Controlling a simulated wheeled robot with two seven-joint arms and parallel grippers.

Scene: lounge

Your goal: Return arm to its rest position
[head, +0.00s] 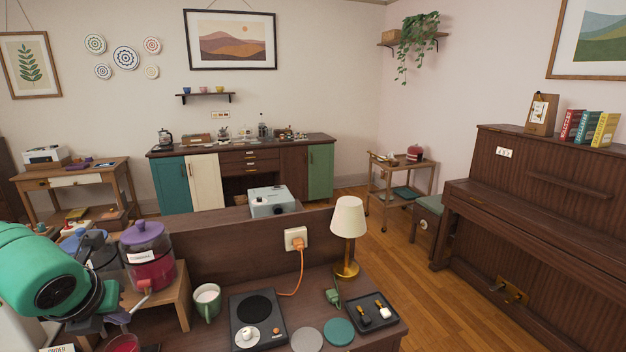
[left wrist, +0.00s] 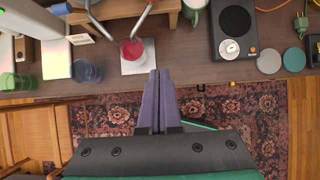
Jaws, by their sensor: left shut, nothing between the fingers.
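My left arm (head: 50,275), green and dark grey, reaches in from the left of the head view, above the left end of the brown counter (head: 220,330). Its fingertips are hard to make out there. In the left wrist view my left gripper (left wrist: 160,75) shows two purple fingers pressed together with nothing between them. The fingers are over the counter's front edge, just below a red cup (left wrist: 132,49) on a pale square, apart from it in the picture. My right gripper is in neither view.
A jar with a purple lid (head: 147,255) stands on a wooden riser near my left arm. A green mug (head: 207,302), a hot plate (head: 258,322), a lamp (head: 348,235) and a black tray (head: 370,312) stand farther right. A patterned rug (left wrist: 230,115) covers floor before the counter.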

